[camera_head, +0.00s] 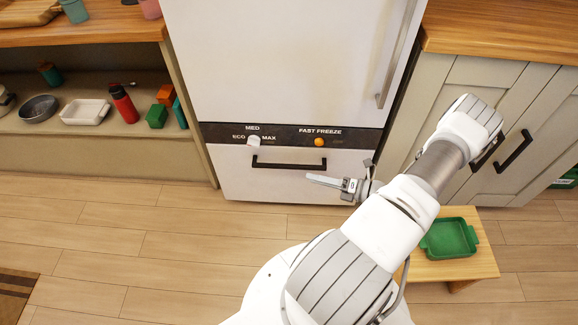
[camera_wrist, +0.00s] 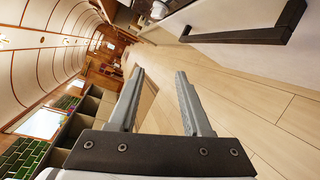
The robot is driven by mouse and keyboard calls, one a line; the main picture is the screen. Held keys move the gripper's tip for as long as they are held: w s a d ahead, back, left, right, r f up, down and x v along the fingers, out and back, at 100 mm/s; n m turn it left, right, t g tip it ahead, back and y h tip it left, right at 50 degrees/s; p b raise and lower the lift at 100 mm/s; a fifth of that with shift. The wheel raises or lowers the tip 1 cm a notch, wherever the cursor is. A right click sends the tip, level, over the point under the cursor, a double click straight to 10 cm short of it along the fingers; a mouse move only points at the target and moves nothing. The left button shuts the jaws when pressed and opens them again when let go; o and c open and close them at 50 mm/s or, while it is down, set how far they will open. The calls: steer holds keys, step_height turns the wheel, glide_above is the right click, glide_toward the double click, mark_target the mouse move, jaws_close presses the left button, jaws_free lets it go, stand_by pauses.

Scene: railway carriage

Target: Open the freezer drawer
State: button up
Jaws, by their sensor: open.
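The white freezer drawer (camera_head: 272,186) is at the bottom of the fridge and looks shut, its front flush below the dark control strip. Its black bar handle (camera_head: 289,166) runs across the upper part of the front. In the wrist view the handle (camera_wrist: 240,36) crosses the upper right, in front of the white drawer front (camera_wrist: 212,17). My gripper (camera_head: 325,181) is low at the right of the drawer, beside and below the handle's right end. In the wrist view the gripper (camera_wrist: 158,76) has its fingers apart, with nothing between them and the handle outside them.
The strip carries a white knob (camera_head: 254,141) and an orange button (camera_head: 320,142). A low wooden stool (camera_head: 480,268) with a green tray (camera_head: 427,246) stands at right, near my arm. The floor before the drawer's left is clear.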

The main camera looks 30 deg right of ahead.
step_height(320, 180, down, 8)
steer(key=s+d+m+t+h, duration=0.2)
steer(key=s+m+t+h, duration=0.15)
steer(key=m+h, duration=0.45)
steer(key=m+y+b, duration=0.1)
steer(key=m+b, duration=0.1)
steer(key=b, duration=0.2)
glide_toward(289, 165)
steer(key=shift+t, duration=0.35)
steer(key=w, duration=0.3)
steer(key=w+f, duration=0.1)
steer(key=w, duration=0.2)
steer(key=w+a, duration=0.1)
steer(key=w, duration=0.2)
steer(key=shift+w+a+f, duration=0.15)
steer(key=shift+w+f, duration=0.05)
steer(key=shift+w, duration=0.2)
jaws_close()
